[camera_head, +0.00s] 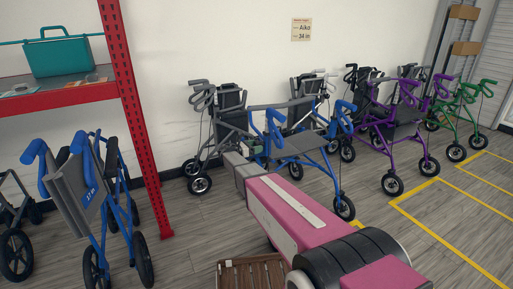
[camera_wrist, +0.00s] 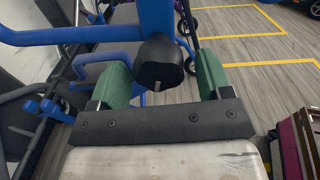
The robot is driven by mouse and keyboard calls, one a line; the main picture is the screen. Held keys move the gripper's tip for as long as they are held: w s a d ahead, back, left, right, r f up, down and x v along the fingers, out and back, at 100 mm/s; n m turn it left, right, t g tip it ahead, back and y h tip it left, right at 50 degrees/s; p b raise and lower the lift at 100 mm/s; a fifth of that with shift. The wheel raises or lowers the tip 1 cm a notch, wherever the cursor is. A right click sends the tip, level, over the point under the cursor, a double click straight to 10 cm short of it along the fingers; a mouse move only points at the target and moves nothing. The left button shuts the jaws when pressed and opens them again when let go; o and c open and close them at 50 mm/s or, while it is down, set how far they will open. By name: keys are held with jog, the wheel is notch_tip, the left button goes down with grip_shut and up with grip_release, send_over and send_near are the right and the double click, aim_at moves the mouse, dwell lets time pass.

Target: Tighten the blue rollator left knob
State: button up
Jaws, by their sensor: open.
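The blue rollator (camera_head: 318,152) stands open in the middle of the row, with a grey seat and blue handles. My arm reaches toward its near left side and covers part of it. In the wrist view its blue frame (camera_wrist: 153,20) carries a black knob (camera_wrist: 160,62) with a small pale mark at its lower end. My gripper (camera_wrist: 160,68) has green finger pads, one on each side of the knob. The fingers are open, with gaps to the knob on both sides. In the head view the gripper's fingers are hard to make out.
A folded blue rollator (camera_head: 88,195) stands at the left under a red shelf (camera_head: 60,97) holding a teal case (camera_head: 58,55). A grey rollator (camera_head: 222,125) stands behind left, a purple one (camera_head: 400,125) to the right, a green one (camera_head: 462,112) beyond. A slatted brown crate (camera_head: 250,275) is low in front.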

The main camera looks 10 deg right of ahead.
jog(key=shift+w+d, duration=0.1)
jog(key=shift+d, duration=0.25)
jog(key=c, duration=0.9)
